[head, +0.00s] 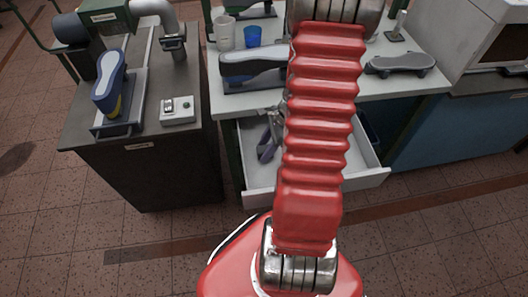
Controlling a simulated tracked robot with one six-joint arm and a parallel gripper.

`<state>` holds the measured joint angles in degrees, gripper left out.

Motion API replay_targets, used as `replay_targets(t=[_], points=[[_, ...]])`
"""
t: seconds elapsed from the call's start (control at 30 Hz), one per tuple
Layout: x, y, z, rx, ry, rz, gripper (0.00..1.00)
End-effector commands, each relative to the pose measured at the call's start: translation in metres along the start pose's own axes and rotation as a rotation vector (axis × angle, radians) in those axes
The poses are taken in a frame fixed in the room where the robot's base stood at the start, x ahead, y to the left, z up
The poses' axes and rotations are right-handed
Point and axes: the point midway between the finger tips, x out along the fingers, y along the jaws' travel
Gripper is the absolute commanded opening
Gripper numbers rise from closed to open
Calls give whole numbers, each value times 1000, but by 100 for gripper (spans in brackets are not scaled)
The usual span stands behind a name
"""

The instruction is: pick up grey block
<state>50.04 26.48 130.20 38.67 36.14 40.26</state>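I cannot make out a plain grey block for certain in the head view. A grey, elongated, sole-shaped piece (400,64) lies on the light worktop to the right of my arm. My red ribbed arm runs up the middle and hides part of the worktop and the open drawer. My gripper is not in view; the arm leaves the frame at the top.
An open drawer (262,196) with pliers (268,140) juts out below the worktop. A dark-topped cabinet (145,170) at left carries a light control box (178,110) and a shoe form (109,82). White (224,32) and blue (252,37) cups stand behind. Tiled floor is clear in front.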

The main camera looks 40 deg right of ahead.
Motion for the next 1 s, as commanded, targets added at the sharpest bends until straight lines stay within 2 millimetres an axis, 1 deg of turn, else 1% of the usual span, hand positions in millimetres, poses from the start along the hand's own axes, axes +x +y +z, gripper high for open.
replay_targets(t=[0.03, 0.07, 0.4, 0.77, 0.87, 1.0], points=[[0, 0, 0, 0, 0, 0, 32], [0, 0, 0, 0, 0, 0, 30], [0, 0, 0, 0, 0, 0, 6], [-3, 0, 1, -1, 0, -1, 5], [-9, -1, 3, -2, 0, -2, 5], [-22, -1, 9, -2, 1, -3, 5]])
